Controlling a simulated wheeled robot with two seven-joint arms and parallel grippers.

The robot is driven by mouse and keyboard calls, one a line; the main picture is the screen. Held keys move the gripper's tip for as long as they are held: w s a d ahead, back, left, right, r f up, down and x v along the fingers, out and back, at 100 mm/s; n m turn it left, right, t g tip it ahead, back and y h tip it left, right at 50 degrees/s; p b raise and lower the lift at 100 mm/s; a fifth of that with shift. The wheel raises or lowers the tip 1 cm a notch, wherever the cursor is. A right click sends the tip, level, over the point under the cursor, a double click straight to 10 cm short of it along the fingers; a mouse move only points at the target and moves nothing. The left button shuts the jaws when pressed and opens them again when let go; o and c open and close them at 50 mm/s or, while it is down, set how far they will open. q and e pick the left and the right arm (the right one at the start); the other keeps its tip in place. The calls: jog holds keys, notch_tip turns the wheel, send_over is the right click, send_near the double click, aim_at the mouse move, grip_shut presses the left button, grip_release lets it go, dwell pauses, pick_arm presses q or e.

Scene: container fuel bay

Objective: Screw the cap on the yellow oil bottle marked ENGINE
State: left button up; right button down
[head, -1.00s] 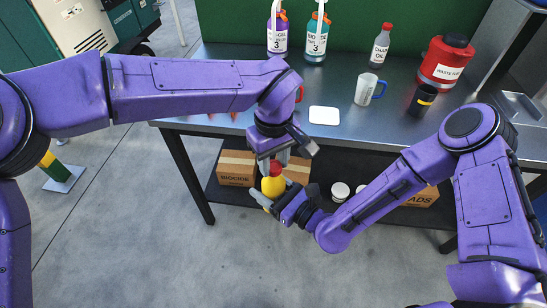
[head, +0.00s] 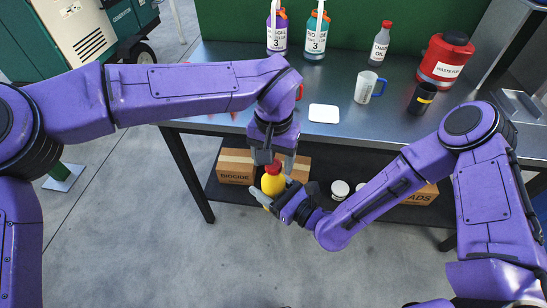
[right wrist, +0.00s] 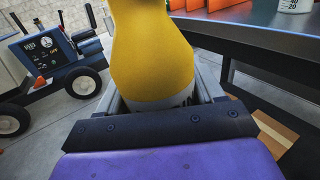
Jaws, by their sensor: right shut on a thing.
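The yellow oil bottle (head: 273,186) is upright in front of the bench, with a red cap (head: 273,167) on its top. My right gripper (head: 267,199) is shut on the bottle from the side. In the right wrist view the yellow bottle (right wrist: 150,50) fills the space between the fingers, with part of a white label showing low down; its marking cannot be read. My left gripper (head: 276,161) points down over the bottle, its fingers on either side of the red cap. Whether they touch the cap is too small to tell.
The steel bench (head: 240,113) holds a white pad (head: 324,113), a mug (head: 366,88), a dark jar (head: 421,98), a red waste container (head: 446,59), a grey bottle (head: 380,45) and two dosing bottles. Cardboard boxes (head: 237,166) stand on the lower shelf. The floor in front is clear.

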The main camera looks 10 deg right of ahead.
pick_arm(q)
jog(key=shift+r, duration=0.1)
notch_tip(320, 180, up, 4)
jog(key=shift+r, duration=0.15)
dwell(0.4)
jog(key=shift+c, duration=0.4)
